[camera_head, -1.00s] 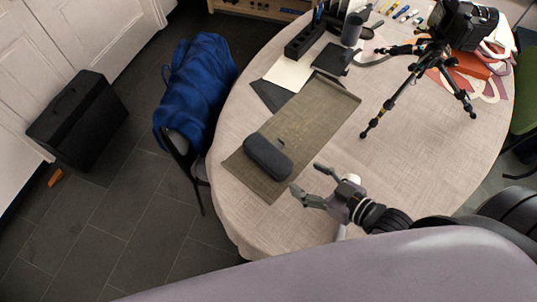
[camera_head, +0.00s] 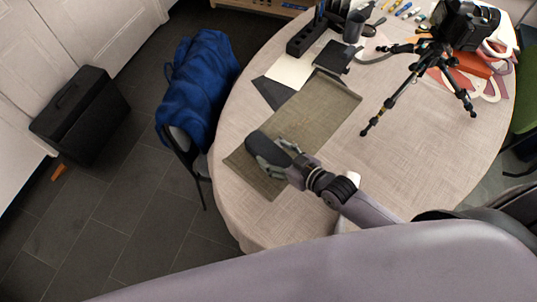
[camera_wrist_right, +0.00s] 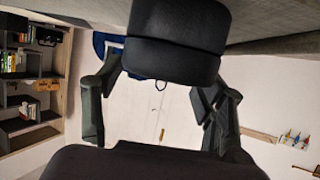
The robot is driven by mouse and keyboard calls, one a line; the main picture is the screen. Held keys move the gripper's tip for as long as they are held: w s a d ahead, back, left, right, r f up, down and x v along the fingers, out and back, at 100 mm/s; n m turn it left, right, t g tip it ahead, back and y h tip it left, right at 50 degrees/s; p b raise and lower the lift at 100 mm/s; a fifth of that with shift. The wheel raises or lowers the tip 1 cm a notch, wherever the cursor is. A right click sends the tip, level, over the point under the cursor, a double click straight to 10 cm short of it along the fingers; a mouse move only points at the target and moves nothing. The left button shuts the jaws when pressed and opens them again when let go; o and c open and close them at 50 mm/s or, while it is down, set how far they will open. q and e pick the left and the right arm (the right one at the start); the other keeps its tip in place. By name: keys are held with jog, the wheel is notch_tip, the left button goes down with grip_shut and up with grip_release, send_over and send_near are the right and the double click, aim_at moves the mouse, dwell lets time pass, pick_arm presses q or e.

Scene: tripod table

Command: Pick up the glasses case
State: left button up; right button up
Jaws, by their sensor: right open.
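The dark grey glasses case (camera_head: 262,146) lies on the olive mat (camera_head: 325,104) on the round table. My right gripper (camera_head: 275,158) is at the case, with its fingers reaching around the case's near end and covering part of it. In the right wrist view the case (camera_wrist_right: 175,40) fills the upper middle, its end between and beyond the open fingers (camera_wrist_right: 160,105). Gaps show between the case and the fingers there, so I cannot tell whether they touch it. My left gripper is not in view.
A black tripod (camera_head: 415,85) with a camera stands on the right of the table. A black organizer (camera_head: 306,38), papers (camera_head: 289,71) and a dark cup (camera_head: 353,28) are at the back. A chair with a blue cloth (camera_head: 198,85) stands left of the table.

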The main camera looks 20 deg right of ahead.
jog(key=shift+w+a+f, duration=0.25)
jog(key=shift+w, duration=0.2)
jog(key=shift+c, duration=0.6)
jog(key=shift+r, duration=0.1)
jog(key=c, duration=1)
